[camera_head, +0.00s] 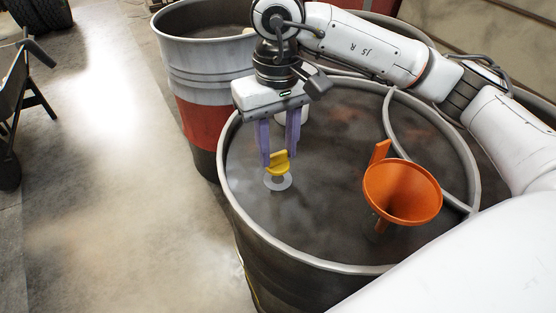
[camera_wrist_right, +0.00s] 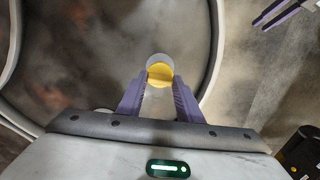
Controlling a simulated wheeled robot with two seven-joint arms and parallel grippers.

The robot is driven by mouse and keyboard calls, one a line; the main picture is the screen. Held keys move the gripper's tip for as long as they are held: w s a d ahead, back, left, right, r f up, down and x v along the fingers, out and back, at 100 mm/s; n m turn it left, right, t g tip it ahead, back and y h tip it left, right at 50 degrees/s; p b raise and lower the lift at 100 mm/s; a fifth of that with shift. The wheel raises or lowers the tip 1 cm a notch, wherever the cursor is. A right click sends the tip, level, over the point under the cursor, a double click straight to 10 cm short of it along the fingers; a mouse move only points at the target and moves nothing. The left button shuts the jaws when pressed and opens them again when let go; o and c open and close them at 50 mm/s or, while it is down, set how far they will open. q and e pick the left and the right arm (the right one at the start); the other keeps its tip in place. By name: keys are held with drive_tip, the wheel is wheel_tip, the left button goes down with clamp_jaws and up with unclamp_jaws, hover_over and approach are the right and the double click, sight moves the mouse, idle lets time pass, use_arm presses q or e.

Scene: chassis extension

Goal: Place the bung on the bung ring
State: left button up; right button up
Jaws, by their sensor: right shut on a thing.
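The yellow bung (camera_head: 279,163) is held upright between the purple fingers of my right gripper (camera_head: 278,158), which is shut on it. The bung ring (camera_head: 278,184), a flat grey disc on the drum top, shows just below the bung. In the right wrist view the bung (camera_wrist_right: 160,74) overlaps the pale ring (camera_wrist_right: 154,58) and hides part of it. I cannot tell whether the bung touches the ring. My left gripper (camera_wrist_right: 272,15) shows only at the top right of the right wrist view, away from the drum, its two purple fingers apart and empty.
The dark drum (camera_head: 335,258) has a raised metal rim around its top. An orange funnel (camera_head: 402,190) stands on the drum to the right of the bung. A red and white drum (camera_head: 200,95) stands behind at the left.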

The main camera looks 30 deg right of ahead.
sight(278, 154)
drive_tip(key=shift+f, duration=1.95)
drive_tip(key=o, duration=1.1)
drive_tip(key=shift+r, duration=0.1)
drive_tip(key=shift+r, duration=0.25)
wheel_tip(278, 154, up, 12)
drive_tip(key=shift+f, duration=0.2)
